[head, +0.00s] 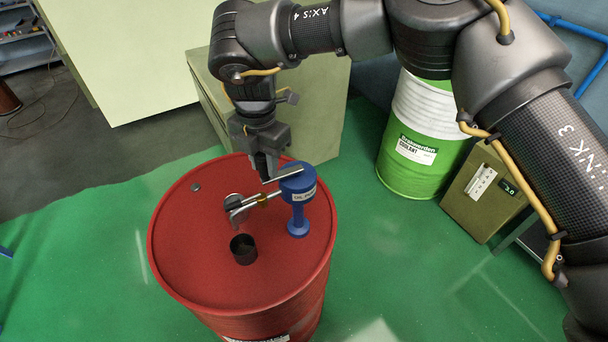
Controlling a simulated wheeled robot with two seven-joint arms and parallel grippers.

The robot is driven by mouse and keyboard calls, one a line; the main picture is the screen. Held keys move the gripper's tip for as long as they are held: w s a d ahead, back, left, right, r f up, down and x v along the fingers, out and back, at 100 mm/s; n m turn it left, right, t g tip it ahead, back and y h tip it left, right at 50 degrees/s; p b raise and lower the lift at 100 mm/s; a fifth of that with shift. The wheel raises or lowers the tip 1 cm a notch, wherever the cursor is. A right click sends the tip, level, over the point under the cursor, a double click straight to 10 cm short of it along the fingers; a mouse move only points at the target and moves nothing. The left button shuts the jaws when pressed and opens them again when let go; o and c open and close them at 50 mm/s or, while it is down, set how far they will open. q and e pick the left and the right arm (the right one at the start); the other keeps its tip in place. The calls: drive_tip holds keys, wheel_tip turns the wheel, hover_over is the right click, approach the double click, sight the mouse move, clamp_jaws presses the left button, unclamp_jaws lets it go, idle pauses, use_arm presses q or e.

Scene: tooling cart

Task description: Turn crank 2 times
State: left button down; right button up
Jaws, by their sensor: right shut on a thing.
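A blue pump (299,188) with a white label stands on the top of a red drum (190,250). A flat grey crank arm (285,175) lies across the top of the pump and reaches left to my right gripper (266,178). The right gripper points down and is shut at the outer end of the crank; its fingers hide the grip. A metal spout (238,203) with a brass-coloured fitting runs left from the pump. My left gripper is not in view.
A green and white coolant drum (420,140) and an olive box (484,195) stand at the right. A pale cabinet (318,110) is behind. The green floor in front is clear.

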drive_tip(key=shift+d, duration=0.15)
drive_tip(key=shift+w+r+p, duration=0.2)
drive_tip(key=shift+p, duration=0.2)
drive_tip(key=w, duration=0.1)
drive_tip(key=w+p, duration=0.1)
drive_tip(key=w, duration=0.1)
drive_tip(key=shift+w+a+f+p, duration=0.1)
drive_tip(key=shift+a+f+p, duration=0.15)
drive_tip(key=shift+a+p, duration=0.15)
